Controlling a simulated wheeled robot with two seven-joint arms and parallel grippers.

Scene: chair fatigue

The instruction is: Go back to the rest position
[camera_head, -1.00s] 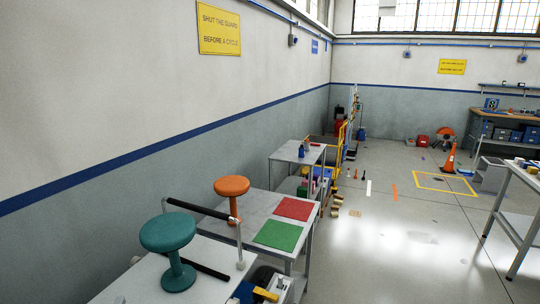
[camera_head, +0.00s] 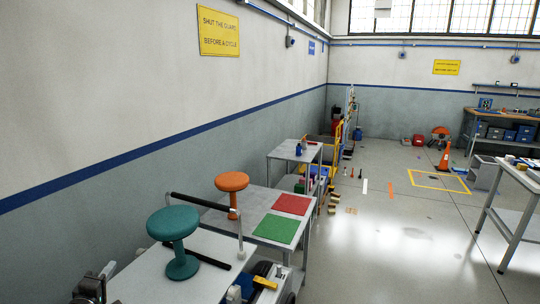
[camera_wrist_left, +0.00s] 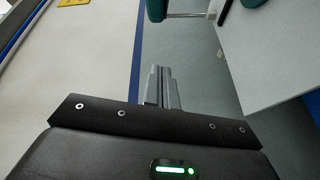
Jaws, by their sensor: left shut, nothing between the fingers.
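My left gripper (camera_head: 108,270) shows at the lower left corner of the head view, left of the teal stool and apart from it. In the left wrist view its two fingers (camera_wrist_left: 160,86) are together with nothing between them. The teal stool (camera_head: 173,224) stands upright on the near white table (camera_head: 215,276). Part of the stool also shows at the top of the left wrist view (camera_wrist_left: 155,10). My right gripper is not in view.
A black bar (camera_head: 200,211) on a pale post stands by the teal stool. An orange stool (camera_head: 232,182) stands on the table behind, beside a red mat (camera_head: 292,204) and a green mat (camera_head: 276,229). A wall runs along the left. Open floor (camera_head: 390,230) lies to the right.

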